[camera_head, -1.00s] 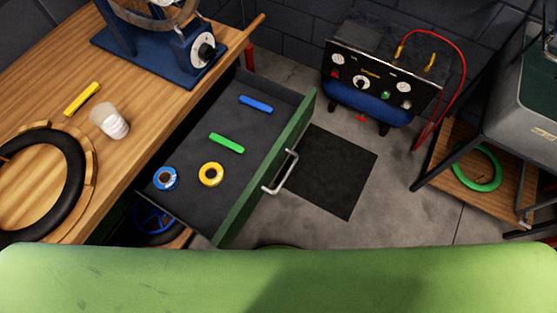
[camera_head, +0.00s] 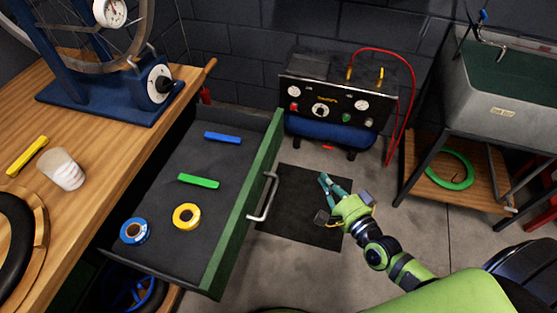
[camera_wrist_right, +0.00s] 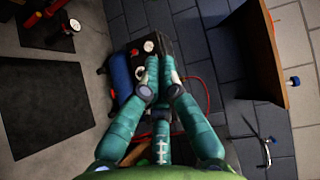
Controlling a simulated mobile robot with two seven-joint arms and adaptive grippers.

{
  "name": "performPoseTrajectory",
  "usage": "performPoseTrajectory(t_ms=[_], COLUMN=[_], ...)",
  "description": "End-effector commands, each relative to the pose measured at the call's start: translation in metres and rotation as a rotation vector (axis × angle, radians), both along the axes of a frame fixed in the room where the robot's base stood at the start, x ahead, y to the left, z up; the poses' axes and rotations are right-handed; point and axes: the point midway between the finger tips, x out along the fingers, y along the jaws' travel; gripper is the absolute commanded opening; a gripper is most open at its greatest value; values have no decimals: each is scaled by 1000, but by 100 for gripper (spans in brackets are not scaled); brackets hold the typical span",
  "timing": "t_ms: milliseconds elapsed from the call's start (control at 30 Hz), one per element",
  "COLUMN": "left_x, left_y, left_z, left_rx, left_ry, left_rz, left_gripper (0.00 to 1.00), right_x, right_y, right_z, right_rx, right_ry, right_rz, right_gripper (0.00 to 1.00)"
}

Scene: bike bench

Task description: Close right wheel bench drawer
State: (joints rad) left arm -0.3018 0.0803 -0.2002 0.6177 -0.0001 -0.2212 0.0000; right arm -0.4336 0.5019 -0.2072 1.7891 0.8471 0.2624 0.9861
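The right wheel bench drawer (camera_head: 178,230) is pulled far out from under the wooden bench. It has a green front panel (camera_head: 246,200) and a silver bar handle (camera_head: 264,197). Inside lie a blue bar (camera_head: 222,138), a green bar (camera_head: 198,181), a yellow roll (camera_head: 186,217) and a blue roll (camera_head: 135,231). My right gripper (camera_head: 323,178) is to the right of the handle, apart from it, over the dark floor mat. Its teal fingers come together at the tips in the right wrist view (camera_wrist_right: 159,62), with nothing seen between them. My left gripper is out of view.
The wooden bench (camera_head: 110,150) carries a blue wheel stand (camera_head: 105,98), a white cup (camera_head: 63,170) and a yellow bar (camera_head: 27,156). A compressor unit (camera_head: 335,105) stands by the back wall. A sink (camera_head: 510,95) is at right. Floor before the drawer front is clear.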

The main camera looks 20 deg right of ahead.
Motion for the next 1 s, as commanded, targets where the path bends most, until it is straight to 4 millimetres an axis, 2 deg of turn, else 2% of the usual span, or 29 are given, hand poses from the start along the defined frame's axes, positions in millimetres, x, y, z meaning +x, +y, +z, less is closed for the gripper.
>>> performPoseTrajectory(t_ms=[100, 200, 367, 767, 833, 1000], left_x=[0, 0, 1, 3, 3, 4], left_y=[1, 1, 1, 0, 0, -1], left_z=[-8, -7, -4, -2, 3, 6], left_rx=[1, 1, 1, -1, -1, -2], left_ry=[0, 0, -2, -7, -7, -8], left_rz=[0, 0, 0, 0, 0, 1], left_gripper=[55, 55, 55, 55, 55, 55], right_x=[3, 7, 27, 107, 111, 121], right_y=[5, 7, 10, 26, 39, 53], right_z=[26, 34, 36, 35, 36, 35], right_rx=[117, 148, 149, 145, 149, 146], right_ry=[-52, -66, -68, -66, -62, -62], right_rz=[5, 6, 5, 6, 6, 6], right_gripper=[0, 0, 0, 0, 0, 0])
